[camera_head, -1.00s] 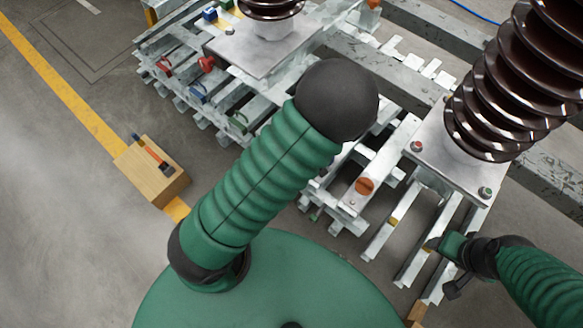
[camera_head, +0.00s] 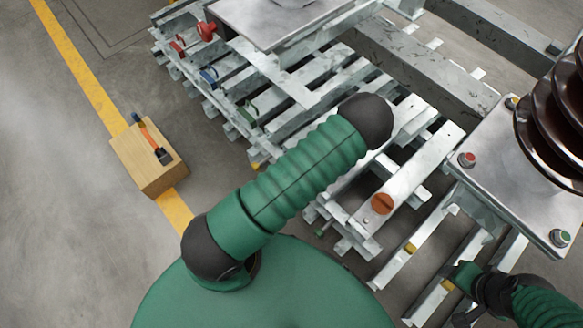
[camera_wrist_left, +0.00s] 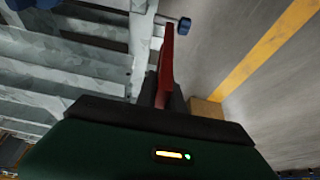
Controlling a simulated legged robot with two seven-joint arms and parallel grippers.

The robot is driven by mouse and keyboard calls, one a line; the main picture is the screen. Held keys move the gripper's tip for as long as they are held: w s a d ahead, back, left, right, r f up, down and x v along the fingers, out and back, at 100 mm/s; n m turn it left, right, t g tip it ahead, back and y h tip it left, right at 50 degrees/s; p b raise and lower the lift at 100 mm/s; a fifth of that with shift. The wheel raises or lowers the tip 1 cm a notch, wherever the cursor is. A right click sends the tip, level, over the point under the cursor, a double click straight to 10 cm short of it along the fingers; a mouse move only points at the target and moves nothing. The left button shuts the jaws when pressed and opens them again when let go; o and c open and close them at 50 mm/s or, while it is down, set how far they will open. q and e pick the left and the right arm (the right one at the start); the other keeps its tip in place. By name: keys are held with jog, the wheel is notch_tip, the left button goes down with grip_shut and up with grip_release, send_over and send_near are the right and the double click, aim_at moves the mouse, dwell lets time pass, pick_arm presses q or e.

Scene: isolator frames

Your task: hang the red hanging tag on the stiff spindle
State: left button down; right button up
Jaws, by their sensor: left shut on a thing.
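In the left wrist view a red tag (camera_wrist_left: 166,64), seen nearly edge-on, stands up from between the dark fingers of my left gripper (camera_wrist_left: 163,92), which is shut on it. Beyond its far end a short rod with a dark blue cap (camera_wrist_left: 184,24) sticks out from the metal frame; I cannot tell whether this is the stiff spindle or whether the tag touches it. In the head view my left forearm hides the left gripper and the held tag. My right gripper (camera_head: 466,292) is at the lower right, with its jaws unclear.
The galvanised frame (camera_head: 300,92) carries red (camera_head: 207,31), blue (camera_head: 209,76) and green (camera_head: 249,110) fittings along its left edge. An orange disc (camera_head: 383,204) lies on a beam. A wooden box (camera_head: 150,175) with a tool (camera_head: 152,139) stands on the floor at left. A brown insulator (camera_head: 560,120) stands at right.

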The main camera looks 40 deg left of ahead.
pick_arm(q)
jog(key=shift+f+b, duration=0.65)
notch_tip(320, 180, down, 4)
jog(key=b, duration=0.2)
jog(key=shift+f+b, duration=0.25)
jog(key=shift+b, duration=0.15)
jog(key=shift+p, duration=0.4)
dwell(0.6)
